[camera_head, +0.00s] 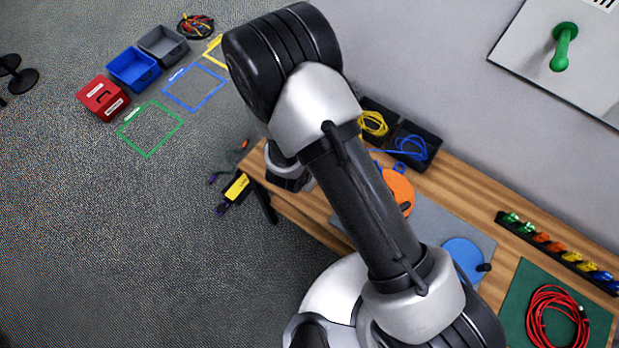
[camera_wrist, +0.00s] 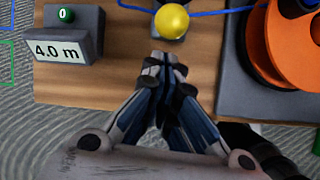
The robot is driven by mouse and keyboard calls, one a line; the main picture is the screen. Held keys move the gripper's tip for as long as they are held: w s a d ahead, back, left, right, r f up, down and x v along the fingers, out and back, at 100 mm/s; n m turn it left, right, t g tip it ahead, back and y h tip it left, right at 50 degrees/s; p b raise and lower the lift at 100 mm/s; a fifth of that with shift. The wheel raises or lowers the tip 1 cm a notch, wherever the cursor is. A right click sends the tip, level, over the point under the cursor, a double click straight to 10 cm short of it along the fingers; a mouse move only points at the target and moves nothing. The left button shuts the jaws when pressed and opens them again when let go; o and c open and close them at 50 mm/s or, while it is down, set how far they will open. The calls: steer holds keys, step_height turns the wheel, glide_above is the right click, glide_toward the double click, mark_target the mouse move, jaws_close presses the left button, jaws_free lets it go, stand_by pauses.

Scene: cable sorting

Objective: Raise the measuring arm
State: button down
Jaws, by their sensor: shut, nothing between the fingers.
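In the wrist view, a yellow ball knob (camera_wrist: 172,21), which I take for the measuring arm's end, sits over a small grey block at the top. A blue cable (camera_wrist: 222,11) runs past it to either side. How high the arm stands is not clear from above. My gripper (camera_wrist: 164,60) is shut and empty, its fingertips just below the knob in the picture; I cannot tell whether they touch it. A length display (camera_wrist: 57,50) reading "4.0 m", with a green "0" button, stands left. In the head view my own arm hides the knob and display.
An orange reel disc (camera_head: 397,190) stands right of the gripper on the wooden bench (camera_head: 507,248). Black bins with yellow cable (camera_head: 373,123) and blue cable (camera_head: 410,147) stand behind. A blue disc (camera_head: 463,259) and a coiled red cable (camera_head: 556,316) lie to the right.

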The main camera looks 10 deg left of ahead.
steer(key=shift+g+y, duration=0.3)
steer(key=shift+g, duration=0.3)
steer(key=shift+w+d+r+p, duration=0.15)
steer(key=shift+w+r, duration=0.15)
steer(key=shift+r, duration=0.35)
steer(key=shift+w+d+r+p, duration=0.1)
steer(key=shift+w+r+p, duration=0.1)
steer(key=shift+w+r, duration=0.3)
steer(key=shift+w+d+r+p, duration=0.1)
steer(key=shift+w+r+p, duration=0.05)
steer(key=shift+r, duration=0.6)
steer(key=shift+w, duration=0.1)
steer(key=shift+r, duration=0.1)
steer(key=p+v, duration=0.7)
steer(key=v, duration=0.2)
steer(key=shift+r+p, duration=0.3)
steer(key=shift+r, duration=0.15)
steer(key=shift+d, duration=0.1)
